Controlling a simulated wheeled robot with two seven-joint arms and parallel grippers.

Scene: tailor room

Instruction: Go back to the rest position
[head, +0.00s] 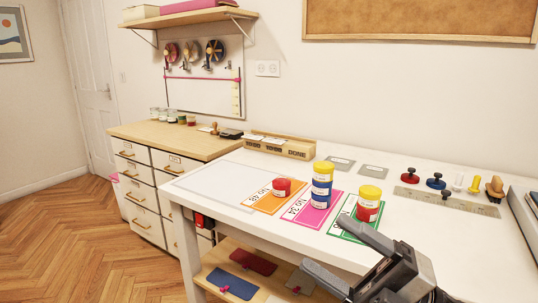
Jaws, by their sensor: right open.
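My right gripper (322,243) reaches in from the bottom right over the front edge of the white table (460,255). Its two grey fingers are spread apart with nothing between them. The upper finger covers part of the green card (337,228). On that card stands a stack with a yellow piece (370,192) on top of a red one (367,211). A taller yellow and blue stack (322,188) stands upright on the pink card (300,213). One red piece (281,188) sits on the orange card (262,203). My left gripper is out of view.
A wooden box with cards (280,148) stands at the table's back left. A metal ruler (445,201) and several small stamps or knobs (435,181) lie at the right. A lower shelf (213,260) holds folded cloths. A drawer cabinet (140,190) stands left; the floor (70,235) beyond is clear.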

